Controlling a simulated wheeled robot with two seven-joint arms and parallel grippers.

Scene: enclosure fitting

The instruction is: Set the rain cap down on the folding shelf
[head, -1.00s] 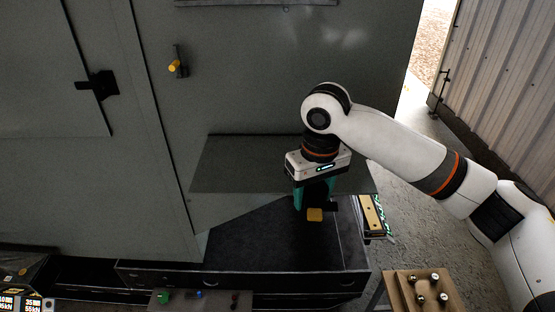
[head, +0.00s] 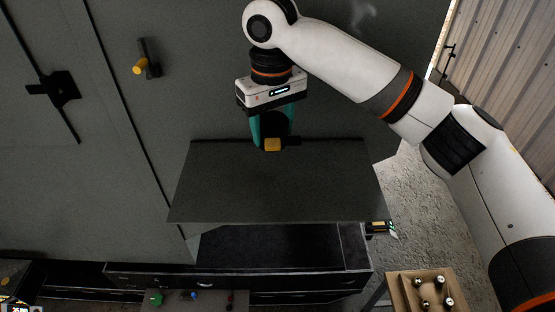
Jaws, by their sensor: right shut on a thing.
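The folding shelf (head: 275,190) is a dark flat panel standing out from the grey cabinet wall in the head view. My left gripper is not in view.
The shelf's top is otherwise bare. A black latch (head: 54,90) and a yellow-ended handle (head: 141,68) stick out of the cabinet at left. A dark drawer unit (head: 270,250) lies below the shelf.

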